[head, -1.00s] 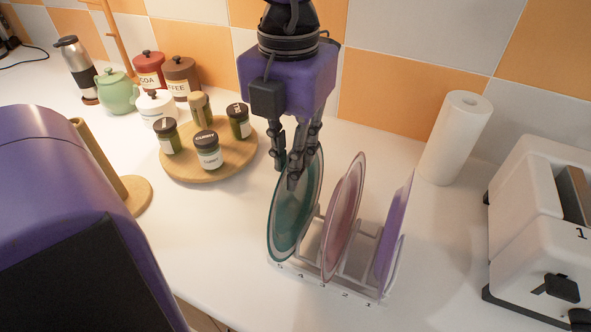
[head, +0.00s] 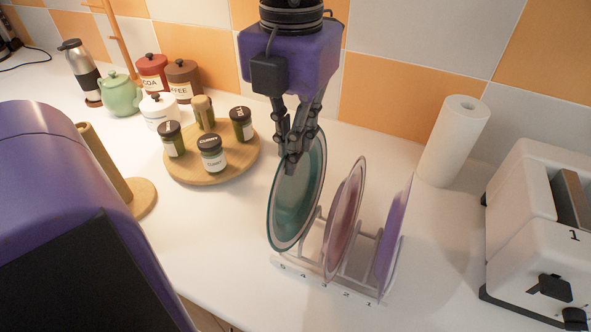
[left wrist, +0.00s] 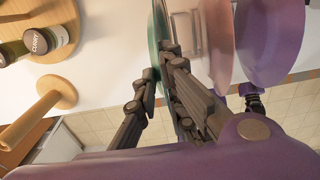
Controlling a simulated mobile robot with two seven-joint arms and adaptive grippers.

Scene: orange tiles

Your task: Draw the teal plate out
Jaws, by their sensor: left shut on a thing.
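The teal plate (head: 293,215) stands on edge, tilted, at the left end of the white dish rack (head: 345,277). My left gripper (head: 290,163) comes from above and is shut on the upper part of the teal plate. In the left wrist view the fingers (left wrist: 158,75) close around the edge of the teal plate (left wrist: 152,45). Whether the plate's lower edge still touches the rack is hard to tell. A dark jointed part (left wrist: 253,98) at the right of the left wrist view looks like my right gripper, too small to read.
A pink plate (head: 343,220) and a purple plate (head: 392,240) stand in the rack to the right. A round wooden board (head: 185,175) with several jars is left. A paper roll (head: 453,140) and toaster (head: 535,230) stand right. The counter front-left of the rack is clear.

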